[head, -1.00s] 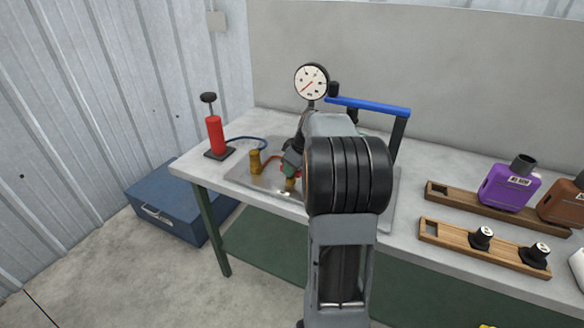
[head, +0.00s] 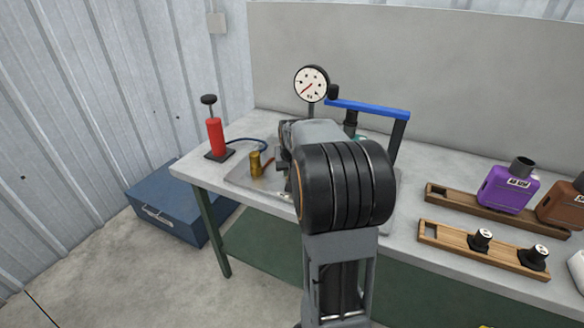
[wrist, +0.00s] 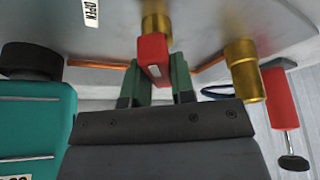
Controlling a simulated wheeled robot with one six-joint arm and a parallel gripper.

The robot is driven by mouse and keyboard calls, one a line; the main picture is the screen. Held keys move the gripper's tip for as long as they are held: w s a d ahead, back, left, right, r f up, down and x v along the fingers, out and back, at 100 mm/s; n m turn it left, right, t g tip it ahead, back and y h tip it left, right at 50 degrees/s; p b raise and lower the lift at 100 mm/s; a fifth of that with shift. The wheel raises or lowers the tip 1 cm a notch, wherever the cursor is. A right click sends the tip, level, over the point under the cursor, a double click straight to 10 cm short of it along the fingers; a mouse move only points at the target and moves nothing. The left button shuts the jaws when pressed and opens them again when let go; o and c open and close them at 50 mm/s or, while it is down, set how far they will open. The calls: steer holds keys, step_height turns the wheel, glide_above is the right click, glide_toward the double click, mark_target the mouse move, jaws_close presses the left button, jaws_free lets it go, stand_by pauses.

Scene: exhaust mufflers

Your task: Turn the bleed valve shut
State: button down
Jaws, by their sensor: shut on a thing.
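The bleed valve has a red handle (wrist: 152,50) on a brass body (wrist: 157,24), seen at the top middle of the wrist view. My gripper (wrist: 157,82) has its green fingers on either side of the red handle and is shut on it. A white label reading OPEN (wrist: 91,12) is on the plate to the left of the valve. In the head view my arm hides the valve and the fingers. The pressure gauge (head: 311,84) stands behind my arm with a red needle.
A brass fitting (wrist: 245,72) stands beside the valve, with a copper pipe between. A red hand pump (head: 216,138) is at the bench's left. A teal container (wrist: 35,125) is close at left in the wrist view. A blue-topped frame (head: 368,107) stands behind my arm.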

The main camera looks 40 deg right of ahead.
steer(key=m+g+h, duration=0.1)
steer(key=m, duration=0.3)
steer(key=shift+w+a+b, duration=0.1)
steer(key=shift+b, duration=0.3)
steer(key=shift+m+g+h+b, duration=0.3)
steer(key=shift+m+h+b, duration=0.1)
steer(key=shift+m, duration=0.8)
steer(key=c, duration=1.2)
jaws_free()
steer(key=shift+a, duration=0.1)
steer(key=shift+o, duration=1.2)
steer(key=shift+r, duration=0.1)
steer(key=p+v, duration=0.1)
steer(key=v, duration=1.2)
steer(key=shift+r, duration=0.35)
